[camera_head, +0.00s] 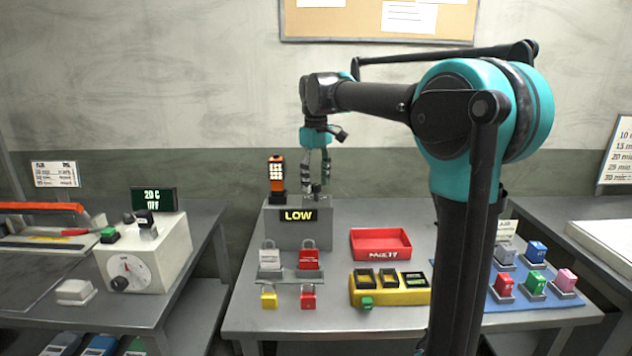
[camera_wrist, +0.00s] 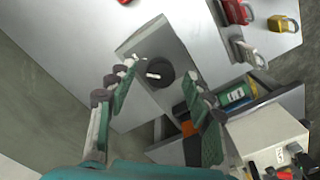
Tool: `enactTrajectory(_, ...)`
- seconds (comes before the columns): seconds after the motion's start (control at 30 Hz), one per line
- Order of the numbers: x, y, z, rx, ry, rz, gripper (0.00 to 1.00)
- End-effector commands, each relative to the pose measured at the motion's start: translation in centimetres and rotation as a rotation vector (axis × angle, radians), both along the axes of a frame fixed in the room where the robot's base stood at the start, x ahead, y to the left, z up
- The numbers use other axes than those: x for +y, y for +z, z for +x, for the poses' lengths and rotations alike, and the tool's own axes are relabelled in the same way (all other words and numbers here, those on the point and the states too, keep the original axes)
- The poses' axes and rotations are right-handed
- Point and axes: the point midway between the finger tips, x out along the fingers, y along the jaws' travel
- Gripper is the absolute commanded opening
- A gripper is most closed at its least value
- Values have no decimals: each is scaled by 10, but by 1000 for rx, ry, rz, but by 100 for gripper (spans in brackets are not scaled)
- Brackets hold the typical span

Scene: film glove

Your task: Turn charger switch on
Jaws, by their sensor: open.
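The charger is a grey box (camera_head: 290,236) on the middle table, with a black display (camera_head: 298,215) reading LOW in yellow. An orange handheld device (camera_head: 277,172) stands upright at the left of its top. In the wrist view, a round black switch (camera_wrist: 157,76) with a white mark sits on the box's grey top (camera_wrist: 172,38). My gripper (camera_head: 316,188) points down over the right part of the box. In the wrist view, my gripper (camera_wrist: 160,72) is open, its fingers on either side of the switch. I cannot tell whether they touch it.
Padlocks, including a red one (camera_head: 309,258), stand before the box. A red tray (camera_head: 380,243) and a yellow block (camera_head: 388,291) with dark slots lie to its right. A white dial box (camera_head: 148,254) stands on the left table.

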Motion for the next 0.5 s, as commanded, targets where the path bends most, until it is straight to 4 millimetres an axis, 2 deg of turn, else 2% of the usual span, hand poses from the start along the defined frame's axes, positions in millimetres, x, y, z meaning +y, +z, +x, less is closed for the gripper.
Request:
enactTrajectory(0.17,0,24,0,0,0,0,51)
enactTrajectory(0.5,0,91,0,0,0,0,51)
